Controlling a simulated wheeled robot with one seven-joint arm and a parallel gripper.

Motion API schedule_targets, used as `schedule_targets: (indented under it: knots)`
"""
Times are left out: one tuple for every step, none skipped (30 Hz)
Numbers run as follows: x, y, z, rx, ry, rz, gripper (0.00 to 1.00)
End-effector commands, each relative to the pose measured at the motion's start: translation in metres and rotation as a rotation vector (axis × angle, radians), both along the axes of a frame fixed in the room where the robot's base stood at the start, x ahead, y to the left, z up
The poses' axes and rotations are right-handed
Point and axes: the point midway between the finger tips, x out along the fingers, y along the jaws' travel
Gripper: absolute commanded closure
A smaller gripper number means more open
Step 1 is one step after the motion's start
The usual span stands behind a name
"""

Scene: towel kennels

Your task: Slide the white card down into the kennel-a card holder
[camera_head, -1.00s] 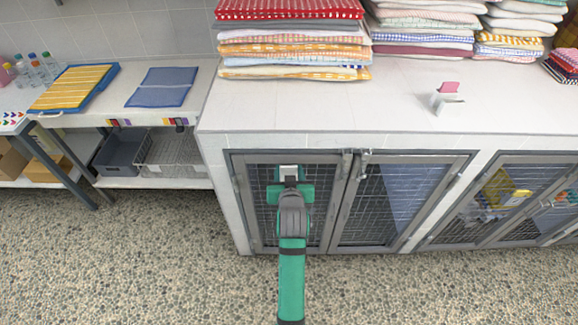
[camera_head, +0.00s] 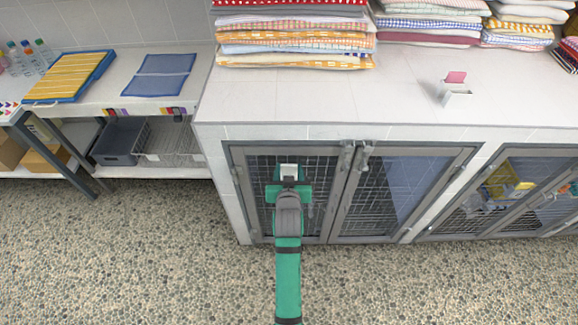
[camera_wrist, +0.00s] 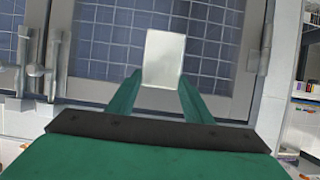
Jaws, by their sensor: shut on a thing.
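My gripper (camera_head: 289,189) is shut on a white card (camera_head: 289,170), which stands upright above the fingertips. In the wrist view the green fingers (camera_wrist: 160,88) hold the card (camera_wrist: 163,58) by its lower part. The card is in front of the left mesh door (camera_head: 262,210) of the kennel under the counter. Whether it touches the door cannot be told. I cannot make out a card holder on this door; the card and my arm cover part of it.
Latches (camera_head: 346,158) sit at the top where the two doors meet. On the counter (camera_head: 300,100) are folded towel stacks (camera_head: 295,35) and a small white holder (camera_head: 457,99) with a pink card. Bare pebbled floor (camera_head: 140,260) lies in front.

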Motion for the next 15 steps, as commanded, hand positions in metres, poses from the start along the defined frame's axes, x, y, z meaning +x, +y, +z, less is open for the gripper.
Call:
schedule_targets:
  knots:
    - [0.0, 0.0, -0.004, 0.0, 0.002, 0.0, 0.75]
    - [0.0, 0.0, -0.006, 0.0, 0.002, 0.0, 0.75]
    - [0.0, 0.0, -0.008, 0.0, 0.001, 0.0, 0.75]
    - [0.0, 0.0, -0.009, 0.0, 0.001, 0.0, 0.75]
    - [0.0, 0.0, -0.011, 0.0, 0.001, 0.0, 0.75]
    - [0.0, 0.0, -0.014, 0.0, 0.001, 0.0, 0.75]
    - [0.0, 0.0, -0.016, 0.0, 0.002, 0.0, 0.75]
    - [0.0, 0.0, -0.017, 0.0, 0.002, 0.0, 0.75]
    - [0.0, 0.0, -0.02, 0.0, 0.001, 0.0, 0.75]
    - [0.0, 0.0, -0.021, 0.0, 0.0, 0.0, 0.75]
    - [0.0, 0.0, -0.023, 0.0, 0.0, 0.0, 0.75]
    - [0.0, 0.0, -0.025, 0.0, 0.001, 0.0, 0.75]
    - [0.0, 0.0, -0.027, 0.0, 0.001, 0.0, 0.75]
    - [0.0, 0.0, -0.029, 0.0, 0.001, 0.0, 0.75]
    - [0.0, 0.0, -0.031, 0.0, 0.001, 0.0, 0.75]
